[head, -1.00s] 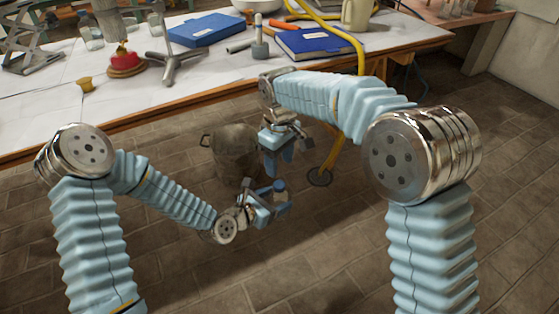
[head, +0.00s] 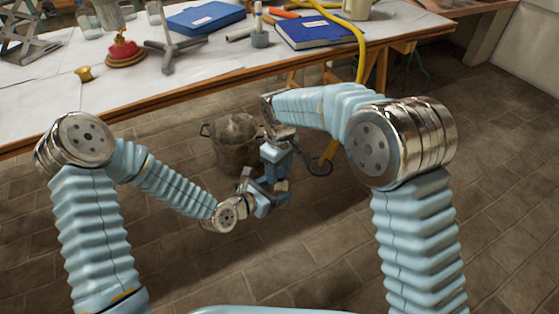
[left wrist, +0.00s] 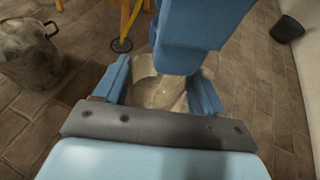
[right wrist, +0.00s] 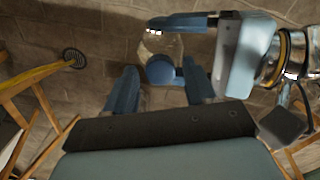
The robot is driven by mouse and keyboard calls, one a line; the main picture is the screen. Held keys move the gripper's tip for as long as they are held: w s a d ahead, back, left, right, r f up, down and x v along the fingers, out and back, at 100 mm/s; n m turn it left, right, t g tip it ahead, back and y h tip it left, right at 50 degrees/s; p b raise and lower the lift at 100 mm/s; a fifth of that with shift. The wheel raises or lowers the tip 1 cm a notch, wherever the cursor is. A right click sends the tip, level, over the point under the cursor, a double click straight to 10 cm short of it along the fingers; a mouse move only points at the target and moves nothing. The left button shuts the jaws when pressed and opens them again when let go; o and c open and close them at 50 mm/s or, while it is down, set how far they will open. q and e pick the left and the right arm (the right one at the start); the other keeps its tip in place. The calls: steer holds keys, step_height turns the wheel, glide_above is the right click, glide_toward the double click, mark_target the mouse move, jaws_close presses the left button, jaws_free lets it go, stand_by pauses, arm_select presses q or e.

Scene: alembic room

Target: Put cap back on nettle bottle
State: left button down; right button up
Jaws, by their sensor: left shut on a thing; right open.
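My left gripper (left wrist: 160,92) is shut on a clear glass bottle (left wrist: 155,90), held above the floor in front of the table. The bottle also shows in the right wrist view (right wrist: 152,46), with a round blue cap (right wrist: 160,69) at its mouth end. I cannot tell how firmly the cap sits. My right gripper (right wrist: 160,90) is open, its fingers on either side of the cap with gaps. In the head view, the right gripper (head: 276,155) is just above the left gripper (head: 268,196) and partly hides the bottle. No label can be read.
The table (head: 130,100) carries a blue book (head: 317,35), a metal tripod stand (head: 172,52), a red-based item (head: 125,54) and a small brass piece (head: 84,73). A metal pot (head: 232,145) stands on the floor behind the grippers. A yellow hose (head: 358,55) hangs off the table.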

steer(key=shift+f, duration=0.15)
steer(key=shift+c, duration=0.2)
jaws_close()
steer(key=shift+o, duration=0.9)
jaws_free()
step_height(320, 180, up, 12)
steer(key=shift+f, duration=0.1)
